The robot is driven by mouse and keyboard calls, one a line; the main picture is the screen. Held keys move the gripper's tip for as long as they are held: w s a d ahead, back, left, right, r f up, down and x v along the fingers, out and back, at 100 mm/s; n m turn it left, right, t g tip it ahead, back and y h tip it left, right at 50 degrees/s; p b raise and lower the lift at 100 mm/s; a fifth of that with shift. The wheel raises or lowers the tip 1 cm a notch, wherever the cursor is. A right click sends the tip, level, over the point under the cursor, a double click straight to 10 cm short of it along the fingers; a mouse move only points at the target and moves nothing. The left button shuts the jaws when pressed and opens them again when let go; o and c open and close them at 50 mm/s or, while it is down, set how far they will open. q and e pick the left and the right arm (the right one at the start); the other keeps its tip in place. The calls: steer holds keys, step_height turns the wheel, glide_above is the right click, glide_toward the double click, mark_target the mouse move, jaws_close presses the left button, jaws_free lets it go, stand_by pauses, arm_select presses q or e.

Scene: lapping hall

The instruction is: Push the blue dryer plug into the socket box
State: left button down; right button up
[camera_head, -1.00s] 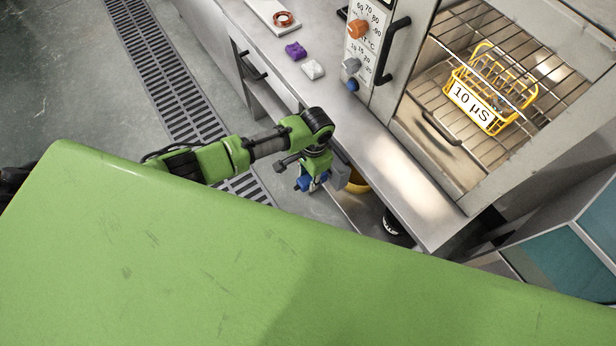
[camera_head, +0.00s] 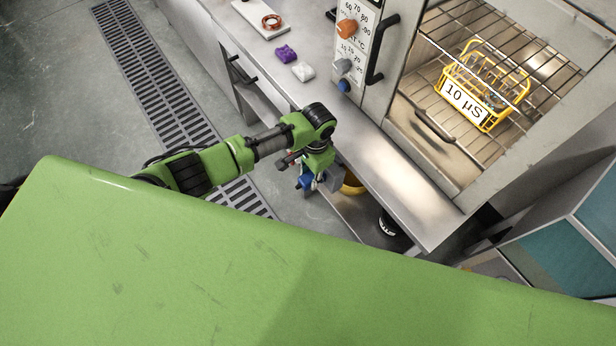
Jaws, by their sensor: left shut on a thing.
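My left gripper (camera_head: 311,180) hangs by the front edge of the steel bench, pointing down. It is shut on the blue dryer plug (camera_head: 304,183), of which only a small blue part shows beside the fingers. A grey box (camera_head: 333,180), which looks like the socket box, sits just right of the gripper under the bench edge. The plug is close to this box, but the gripper hides the gap, and I cannot tell whether they touch. The box's socket face is not visible. My right gripper is not in view.
The dryer (camera_head: 404,113) stands on the bench (camera_head: 362,144), with a yellow basket (camera_head: 485,88) on its rack. A purple block (camera_head: 286,53) and a white block (camera_head: 303,71) lie on the bench. A yellow bowl (camera_head: 352,182) and a dark round item (camera_head: 388,226) are below.

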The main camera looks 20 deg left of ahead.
arm_select(q)
steer(key=shift+w+d+b, duration=0.3)
steer(key=shift+w+d, duration=0.05)
steer(key=shift+w, duration=0.05)
steer(key=c, duration=1.5)
jaws_free()
steer(key=r, duration=1.2)
steer(key=shift+w+d, duration=0.3)
steer(key=shift+w, duration=0.05)
